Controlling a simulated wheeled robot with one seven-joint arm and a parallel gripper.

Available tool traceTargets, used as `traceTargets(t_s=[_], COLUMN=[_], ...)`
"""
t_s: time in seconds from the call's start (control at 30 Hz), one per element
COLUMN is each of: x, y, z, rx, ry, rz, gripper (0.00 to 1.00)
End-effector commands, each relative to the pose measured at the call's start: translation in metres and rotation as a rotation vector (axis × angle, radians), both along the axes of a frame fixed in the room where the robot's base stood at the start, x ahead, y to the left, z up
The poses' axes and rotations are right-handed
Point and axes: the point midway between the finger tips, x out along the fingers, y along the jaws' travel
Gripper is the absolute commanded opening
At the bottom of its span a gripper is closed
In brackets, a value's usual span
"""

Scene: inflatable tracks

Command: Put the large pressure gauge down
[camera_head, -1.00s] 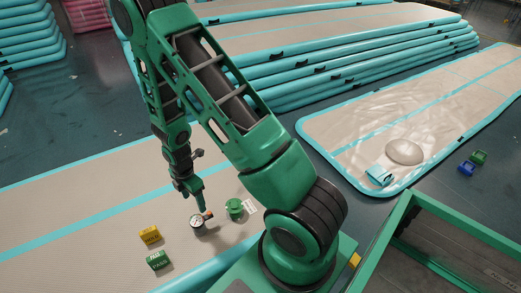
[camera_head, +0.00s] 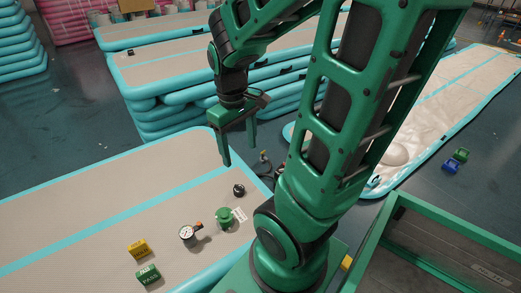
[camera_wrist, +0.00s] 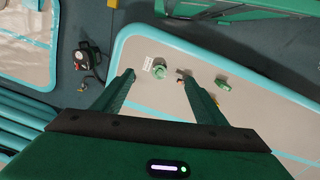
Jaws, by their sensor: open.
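The large pressure gauge (camera_head: 188,235), with a white round dial and a dark rim, rests on the beige inflatable mat (camera_head: 90,215). An orange part shows just beside it. My gripper (camera_head: 240,152) is open and empty, raised above the mat's far right end and well away from the gauge. In the wrist view my spread fingers (camera_wrist: 159,79) have nothing held between them. I cannot make out the gauge's dial clearly there.
A green fitting (camera_head: 225,217) with a white tag stands right of the gauge, and a small black round item (camera_head: 239,190) lies behind. Yellow (camera_head: 138,249) and green (camera_head: 148,275) blocks lie left. A pump with a hose (camera_wrist: 86,60) sits on the floor.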

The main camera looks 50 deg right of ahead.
Motion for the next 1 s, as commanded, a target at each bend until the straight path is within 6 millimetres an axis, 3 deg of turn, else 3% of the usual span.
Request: traceTargets(t_s=[0.2, 0.4, 0.97, 1.0], x=[-0.059, -0.086, -0.089, -0.081], y=[0.001, 0.005, 0.005, 0.005], z=[0.031, 0.039, 0.04, 0.037], rx=[0.03, 0.05, 0.052, 0.05], ry=[-0.022, -0.023, -0.023, -0.015], rz=[-0.329, -0.476, -0.496, -0.497], gripper=[0.66, 0.66, 0.66, 0.66])
